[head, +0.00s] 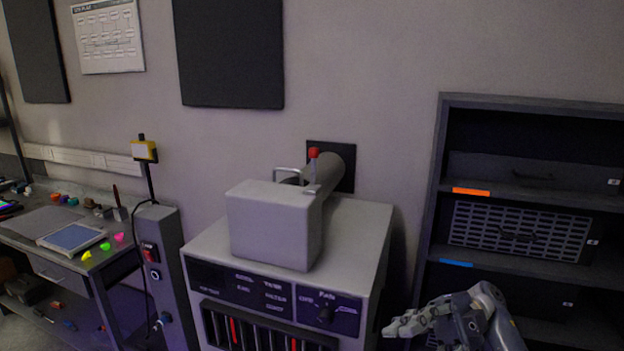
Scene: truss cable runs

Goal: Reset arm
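My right gripper (398,327) shows at the lower right, in front of the dark shelf unit, with its fingers pointing left. Its fingertips look close together, but the view is too small to tell whether it is open or shut. I see nothing clearly held in it. My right arm (487,312) bends up from the bottom edge behind it. My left arm and gripper are not in view.
A grey machine cabinet (357,230) with a box and red-tipped lever (314,154) stands at centre. A dark shelf unit (437,180) is at right. A grey post (168,240) and a cluttered workbench (35,222) stand at left.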

